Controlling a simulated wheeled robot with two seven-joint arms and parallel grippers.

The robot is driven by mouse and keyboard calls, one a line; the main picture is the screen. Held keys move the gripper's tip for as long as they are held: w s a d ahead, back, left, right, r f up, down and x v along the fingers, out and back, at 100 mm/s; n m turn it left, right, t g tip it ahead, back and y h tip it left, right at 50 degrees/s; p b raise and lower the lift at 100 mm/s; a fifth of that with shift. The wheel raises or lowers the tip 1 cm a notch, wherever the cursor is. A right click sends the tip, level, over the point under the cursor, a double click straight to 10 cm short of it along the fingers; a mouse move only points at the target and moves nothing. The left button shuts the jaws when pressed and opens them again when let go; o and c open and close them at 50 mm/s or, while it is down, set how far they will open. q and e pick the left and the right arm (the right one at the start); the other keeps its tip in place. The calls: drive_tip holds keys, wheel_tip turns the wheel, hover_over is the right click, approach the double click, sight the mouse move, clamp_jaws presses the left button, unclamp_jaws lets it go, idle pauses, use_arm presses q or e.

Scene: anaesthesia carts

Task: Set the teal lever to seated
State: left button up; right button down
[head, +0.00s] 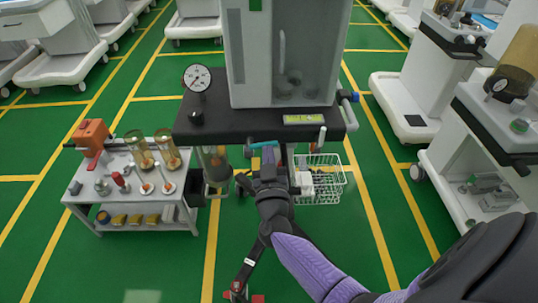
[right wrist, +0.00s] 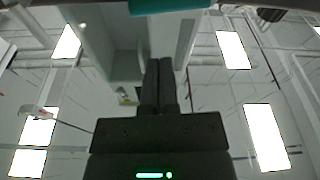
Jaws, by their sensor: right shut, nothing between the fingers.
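The teal lever (head: 264,144) is a short bar just under the front edge of the middle cart's black shelf (head: 240,125). In the right wrist view the teal lever (right wrist: 168,5) crosses the top edge, beyond the fingertips, and is partly cut off. My right gripper (head: 268,160) is just below the lever in the head view. In the right wrist view the right gripper (right wrist: 158,68) has its fingers together, with nothing between them. I cannot tell whether they touch the lever. My left gripper is not in view.
A round gauge (head: 197,78) stands on the shelf's left end. A wire basket (head: 322,185) hangs at the right below the shelf. More carts (head: 490,140) stand at right. Green floor is open between them.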

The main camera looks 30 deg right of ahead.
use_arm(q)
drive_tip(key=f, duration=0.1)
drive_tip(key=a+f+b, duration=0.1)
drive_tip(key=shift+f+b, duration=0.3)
use_arm(e)
drive_tip(key=shift+w+d+f, duration=0.85)
drive_tip(key=shift+w+f, duration=0.2)
drive_tip(key=shift+f, duration=0.05)
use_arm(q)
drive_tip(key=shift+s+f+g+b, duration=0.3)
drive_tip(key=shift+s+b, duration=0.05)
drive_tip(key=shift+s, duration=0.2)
use_arm(e)
drive_tip(key=m, duration=0.1)
drive_tip(key=f+m, duration=0.1)
drive_tip(key=shift+w+d+m+h, duration=0.1)
drive_tip(key=shift+d+m+h, duration=0.1)
drive_tip(key=shift+m+h, duration=0.15)
